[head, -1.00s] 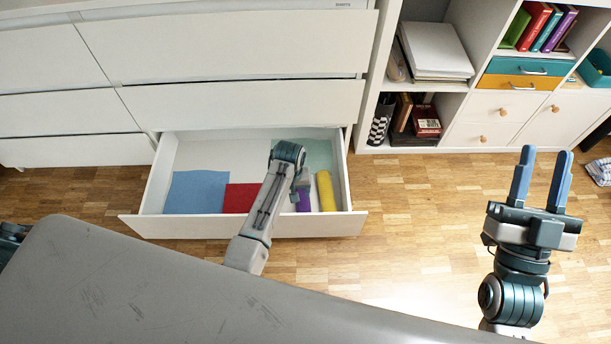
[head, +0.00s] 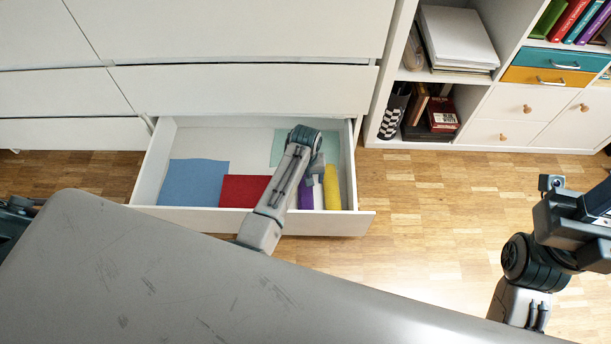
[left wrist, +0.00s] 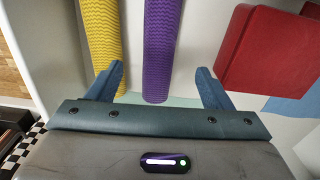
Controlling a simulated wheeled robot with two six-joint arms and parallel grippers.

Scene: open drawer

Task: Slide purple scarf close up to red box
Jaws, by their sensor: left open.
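The purple scarf (head: 305,196) is a narrow roll lying in the open drawer, to the right of the red box (head: 243,191), with a gap between them. In the left wrist view the purple scarf (left wrist: 162,45) lies between the spread fingers of my left gripper (left wrist: 160,72), and the red box (left wrist: 268,48) is to the right. I cannot tell how far the fingers reach down beside the scarf. My left gripper (head: 316,172) is open in the head view and its arm hides part of the drawer. My right gripper (head: 585,215) is cut off at the right edge; its fingers are not clear.
A yellow roll (head: 332,187) lies close to the right of the purple scarf. A blue cloth (head: 193,183) is left of the red box, and a pale green item (head: 285,145) is at the back. The drawer's walls (head: 250,220) enclose all of them.

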